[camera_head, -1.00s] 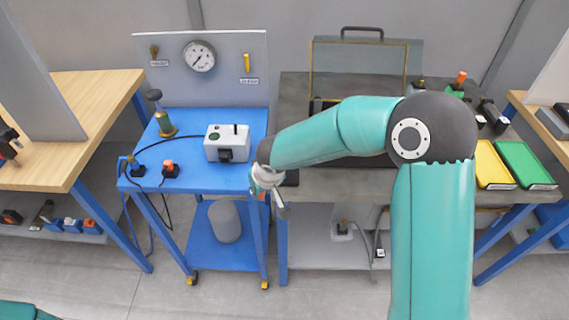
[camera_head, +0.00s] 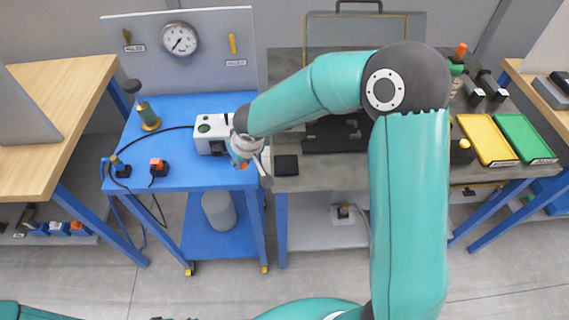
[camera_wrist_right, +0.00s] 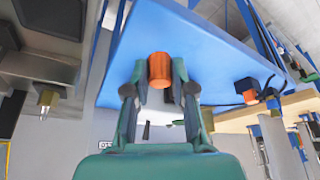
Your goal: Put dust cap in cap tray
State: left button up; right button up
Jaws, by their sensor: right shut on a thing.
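My right gripper (camera_head: 243,162) is at the right edge of the blue cart in the head view, mostly hidden by its own wrist. In the right wrist view, the gripper (camera_wrist_right: 160,82) is shut on an orange cylindrical dust cap (camera_wrist_right: 159,68). The cap is held between the two fingertips, with the blue cart top behind it. A yellow tray (camera_head: 487,139) and a green tray (camera_head: 526,138) lie side by side at the right of the grey bench; their labels are too small to read, so I cannot tell which is the cap tray. My left gripper is not in view.
The blue cart (camera_head: 185,112) carries a white box (camera_head: 207,128), a brass-and-black post (camera_head: 148,115) and a black connector with an orange top (camera_head: 157,166). A black square pad (camera_head: 286,165) and dark fixtures lie on the grey bench (camera_head: 320,178). A gauge panel (camera_head: 225,70) stands behind the cart.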

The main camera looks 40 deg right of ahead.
jog(key=w+d+r+b, duration=0.2)
jog(key=d+r+b, duration=0.1)
jog(key=d, duration=0.2)
notch_tip(320, 180, up, 12)
jog(key=n+b, duration=0.2)
jog(key=b, duration=0.5)
send_over(284, 163)
jog(key=s+n+y+p, duration=0.1)
jog(key=n+p, duration=0.1)
jog(key=p, duration=0.1)
jog(key=f, duration=0.7)
jog(key=f+b, duration=0.1)
jog(key=f, duration=0.5)
jog(key=shift+s+d+f, duration=0.15)
jog(key=shift+d+f, duration=0.05)
jog(key=shift+f, duration=2.7)
jog(key=shift+f, duration=0.1)
